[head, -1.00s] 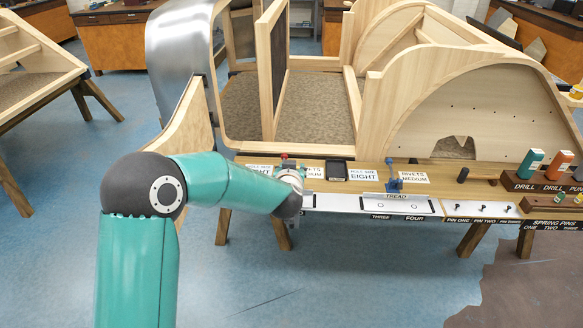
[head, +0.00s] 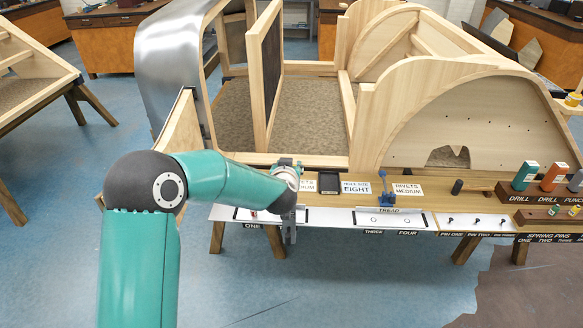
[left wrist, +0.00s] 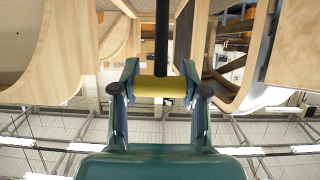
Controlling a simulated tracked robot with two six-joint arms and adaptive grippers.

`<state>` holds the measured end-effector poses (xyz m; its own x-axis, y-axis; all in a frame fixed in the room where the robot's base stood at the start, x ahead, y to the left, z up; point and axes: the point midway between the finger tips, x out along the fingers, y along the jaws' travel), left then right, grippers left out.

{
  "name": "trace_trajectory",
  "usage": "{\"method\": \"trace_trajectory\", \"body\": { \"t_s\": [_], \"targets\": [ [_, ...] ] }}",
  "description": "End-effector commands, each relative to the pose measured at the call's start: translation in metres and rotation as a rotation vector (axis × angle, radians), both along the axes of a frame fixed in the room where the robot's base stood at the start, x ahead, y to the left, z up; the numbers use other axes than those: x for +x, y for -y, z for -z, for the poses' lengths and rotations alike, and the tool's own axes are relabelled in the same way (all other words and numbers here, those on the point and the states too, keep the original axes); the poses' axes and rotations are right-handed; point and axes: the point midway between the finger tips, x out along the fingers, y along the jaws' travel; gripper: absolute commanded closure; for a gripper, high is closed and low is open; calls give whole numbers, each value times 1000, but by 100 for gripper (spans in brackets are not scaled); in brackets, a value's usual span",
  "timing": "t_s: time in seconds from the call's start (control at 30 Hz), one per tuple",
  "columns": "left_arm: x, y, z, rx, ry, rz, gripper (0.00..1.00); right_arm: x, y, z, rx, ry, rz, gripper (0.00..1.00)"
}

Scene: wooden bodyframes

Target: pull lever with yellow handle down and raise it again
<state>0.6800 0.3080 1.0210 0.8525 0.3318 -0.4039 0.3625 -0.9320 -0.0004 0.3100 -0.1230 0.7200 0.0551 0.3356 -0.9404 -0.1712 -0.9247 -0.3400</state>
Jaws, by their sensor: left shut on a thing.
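The yellow handle (left wrist: 158,87) lies crosswise between the two fingers of my left gripper (left wrist: 160,76) in the left wrist view. The fingers are shut on it. A dark lever bar (left wrist: 161,35) runs from the handle toward the top of that view. In the head view my left arm reaches in to the workbench's front edge. Its wrist hides the handle, and a grey part (head: 290,232) hangs below the wrist; I cannot tell whether it is gripper or lever. My right gripper is not in view.
The workbench (head: 440,195) carries label cards, a black tray (head: 329,182), a blue tool (head: 387,190), a hammer (head: 478,187) and several bottles at the right. A wooden bodyframe (head: 375,125) stands behind it.

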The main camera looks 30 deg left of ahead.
Motion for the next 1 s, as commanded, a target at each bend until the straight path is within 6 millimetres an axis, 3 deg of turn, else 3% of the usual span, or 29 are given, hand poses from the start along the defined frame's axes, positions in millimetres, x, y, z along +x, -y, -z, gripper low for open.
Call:
{"method": "trace_trajectory", "body": {
  "t_s": [0.2,0.23,0.4,0.77,1.0],
  "targets": [
    [-2,-11,-7,7,14,-20,100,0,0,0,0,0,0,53],
    [-2,-12,-7,7,15,-22,54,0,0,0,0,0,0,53],
    [-3,-12,-5,5,10,-22,29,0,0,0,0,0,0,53],
    [-6,-10,-3,3,4,-19,29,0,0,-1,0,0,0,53],
    [-32,0,-16,3,5,-18,29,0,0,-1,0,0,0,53]
  ]
}}
